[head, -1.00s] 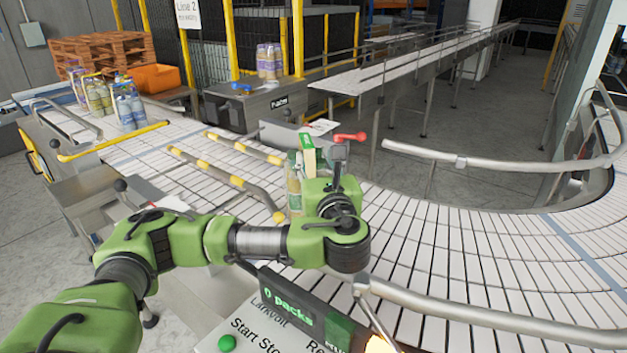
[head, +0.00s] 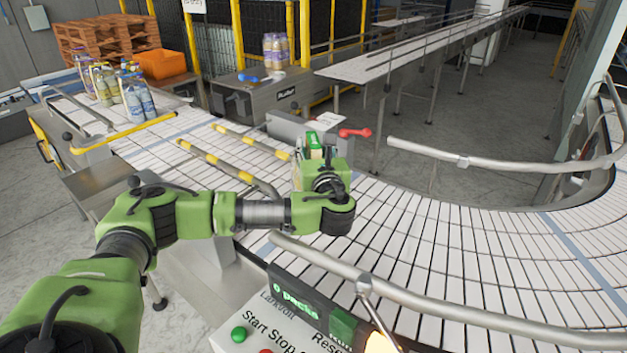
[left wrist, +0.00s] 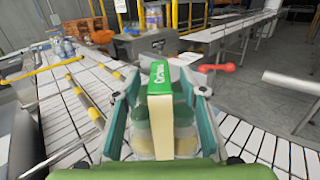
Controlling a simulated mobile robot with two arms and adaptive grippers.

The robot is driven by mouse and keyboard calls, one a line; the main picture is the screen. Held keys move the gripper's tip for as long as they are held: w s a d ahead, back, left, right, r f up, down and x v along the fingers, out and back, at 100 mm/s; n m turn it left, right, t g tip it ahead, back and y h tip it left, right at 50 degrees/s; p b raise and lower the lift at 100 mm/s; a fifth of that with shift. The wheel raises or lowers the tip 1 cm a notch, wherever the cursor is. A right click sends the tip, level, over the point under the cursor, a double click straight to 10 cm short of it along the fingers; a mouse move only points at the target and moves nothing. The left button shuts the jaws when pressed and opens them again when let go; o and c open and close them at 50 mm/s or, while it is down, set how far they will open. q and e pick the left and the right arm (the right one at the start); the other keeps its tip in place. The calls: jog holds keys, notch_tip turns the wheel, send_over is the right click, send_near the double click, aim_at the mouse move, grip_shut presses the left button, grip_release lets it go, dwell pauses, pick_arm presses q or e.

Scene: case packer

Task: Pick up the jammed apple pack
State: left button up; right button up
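The apple pack (left wrist: 160,125) stands upright in the left wrist view, with a green and cream carton sleeve over clear bottles with pale contents. In the head view only its green top (head: 314,145) and a strip of its left side show; my gripper hides the rest. My left gripper (left wrist: 160,100) has its two teal fingers on either side of the pack, with a small gap seeming to show at the left finger. In the head view the left gripper (head: 325,172) is low at the pack, over the conveyor. My right gripper is not in view.
Yellow-banded guide rails (head: 228,167) run left of the pack, and a red handle (head: 355,132) is just behind it. Several bottle packs (head: 132,98) stand upstream at the left. A control panel (head: 290,320) is in front. The curved conveyor (head: 470,235) at right is clear.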

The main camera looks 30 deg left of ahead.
pick_arm(q)
grip_shut()
jog(key=shift+r, duration=0.3)
jog(key=shift+w, duration=0.1)
